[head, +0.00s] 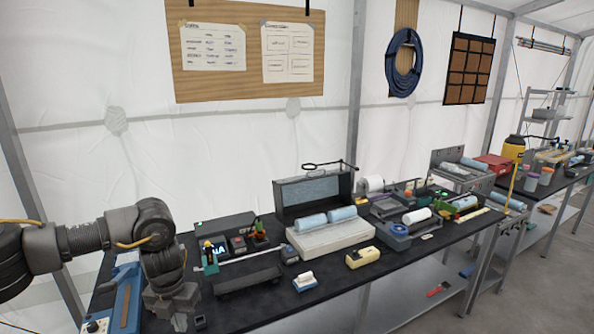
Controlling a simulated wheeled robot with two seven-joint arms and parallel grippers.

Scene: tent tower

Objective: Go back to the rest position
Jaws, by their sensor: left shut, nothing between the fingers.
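My left arm comes in from the left and bends down at the near left end of the black workbench (340,283). My left gripper (180,322) points down over the bench at the bottom edge of the view. It is shut with nothing held, and its fingertips are partly cut off by the frame. My right gripper is not in view.
A blue tool (126,296) lies left of my gripper. A dark tray (246,280), a white-and-blue block (305,281) and a yellow block (362,257) stand to the right. An open grey case (313,195) stands behind. Bare bench shows along the front.

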